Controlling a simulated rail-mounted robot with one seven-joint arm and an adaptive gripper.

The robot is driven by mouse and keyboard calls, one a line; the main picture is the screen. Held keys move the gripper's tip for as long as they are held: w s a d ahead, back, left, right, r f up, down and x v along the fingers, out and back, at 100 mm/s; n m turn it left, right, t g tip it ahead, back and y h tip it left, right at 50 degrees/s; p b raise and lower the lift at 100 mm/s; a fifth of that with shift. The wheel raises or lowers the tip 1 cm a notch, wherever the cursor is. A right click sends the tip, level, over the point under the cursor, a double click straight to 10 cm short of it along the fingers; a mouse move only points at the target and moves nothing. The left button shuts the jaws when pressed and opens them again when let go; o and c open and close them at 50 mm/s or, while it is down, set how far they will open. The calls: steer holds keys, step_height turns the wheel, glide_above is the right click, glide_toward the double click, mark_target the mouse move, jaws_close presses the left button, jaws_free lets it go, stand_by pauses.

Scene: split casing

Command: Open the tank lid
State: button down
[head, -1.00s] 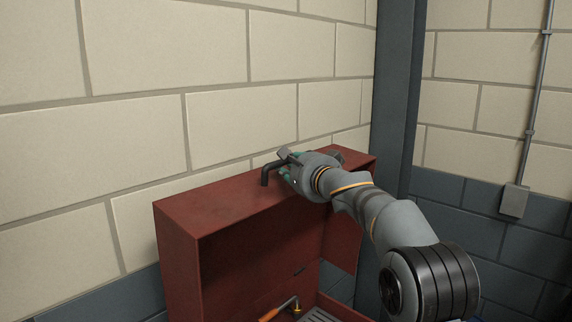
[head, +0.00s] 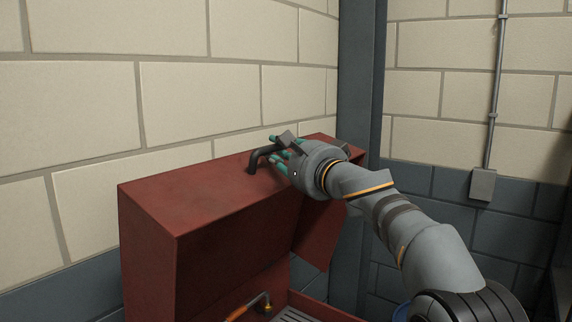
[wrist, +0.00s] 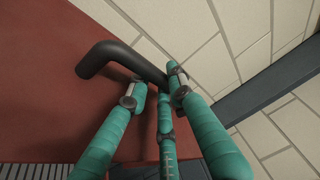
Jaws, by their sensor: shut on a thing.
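The red tank lid (head: 185,197) stands raised in the head view, with its broad top edge and hollow underside facing me. A black bent handle (head: 250,165) rises from its top edge. The handle also shows in the wrist view (wrist: 105,56), running in between my fingers. My gripper (head: 279,151), with green fingers, is shut on this handle near its right part. In the wrist view my gripper (wrist: 153,93) has fingers on both sides of the bar. The fingers hide the handle's far end. Red lid surface (wrist: 40,85) fills the left of that view.
Below the lid, an orange-handled fitting (head: 238,312) and a grey grating (head: 290,316) show inside the red casing. A block wall (head: 100,100) stands close behind the lid. A dark column (head: 358,90) stands behind, to the right.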

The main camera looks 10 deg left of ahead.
steer(key=shift+s+d+f, duration=0.15)
steer(key=shift+d+f, duration=0.05)
steer(key=shift+d, duration=0.15)
steer(key=c, duration=1.5)
jaws_free()
steer(key=shift+a, duration=0.1)
steer(key=shift+c, duration=0.2)
steer(key=shift+s, duration=0.1)
steer(key=v, duration=1.2)
steer(key=shift+a, duration=0.1)
